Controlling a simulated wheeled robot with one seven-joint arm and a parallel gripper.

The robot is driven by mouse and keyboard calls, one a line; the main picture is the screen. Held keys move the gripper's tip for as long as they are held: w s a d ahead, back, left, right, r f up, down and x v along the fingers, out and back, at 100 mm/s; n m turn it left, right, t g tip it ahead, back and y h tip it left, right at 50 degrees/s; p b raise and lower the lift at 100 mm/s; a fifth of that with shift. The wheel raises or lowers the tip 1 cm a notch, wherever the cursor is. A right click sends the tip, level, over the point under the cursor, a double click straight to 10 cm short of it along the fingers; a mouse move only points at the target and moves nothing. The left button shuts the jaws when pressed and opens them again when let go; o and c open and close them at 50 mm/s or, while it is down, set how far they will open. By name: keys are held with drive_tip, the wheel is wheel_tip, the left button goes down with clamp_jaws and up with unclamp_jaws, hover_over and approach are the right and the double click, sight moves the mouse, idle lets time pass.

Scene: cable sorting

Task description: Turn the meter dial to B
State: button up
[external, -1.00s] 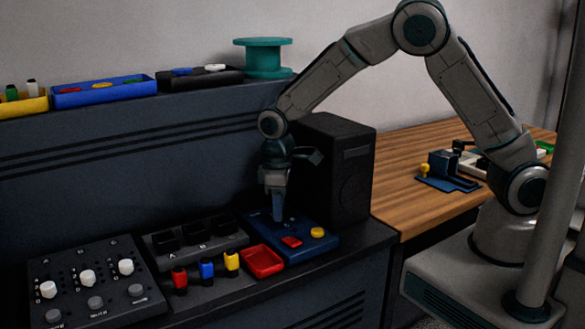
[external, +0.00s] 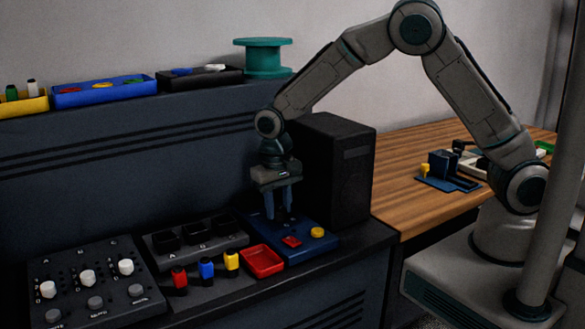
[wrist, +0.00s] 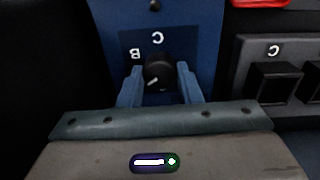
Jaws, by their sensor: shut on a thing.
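The meter dial (wrist: 159,70) is a round black knob with a white mark, on a blue panel (wrist: 187,18). In the wrist view the letter B (wrist: 135,54) is at its upper left and C (wrist: 158,38) is above it, both upside down. The white mark points to the lower left. My gripper (wrist: 160,82) is shut on the dial, one finger on each side. In the external view my gripper (external: 280,205) points straight down at the blue panel (external: 270,245), and the dial is mostly hidden between the fingers.
A red button (external: 291,242) and a yellow button (external: 317,232) are on the panel's front. A red tray (external: 262,261) lies left of it. A black box (external: 340,168) stands close on the right. Switch panels are farther left.

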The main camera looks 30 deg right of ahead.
sight(276, 209)
drive_tip(key=m, duration=0.6)
drive_tip(key=shift+r+p, duration=0.1)
drive_tip(key=shift+p, duration=0.25)
drive_tip(key=m+p, duration=0.1)
drive_tip(key=m, duration=0.5)
drive_tip(key=shift+w+m, duration=0.1)
drive_tip(key=shift+m, duration=0.2)
drive_tip(key=o, duration=1)
drive_tip(key=shift+c, duration=0.2)
wheel_tip(276, 209, up, 14)
drive_tip(key=b, duration=0.1)
drive_tip(key=shift+w+a, duration=0.15)
drive_tip(key=shift+w, duration=0.05)
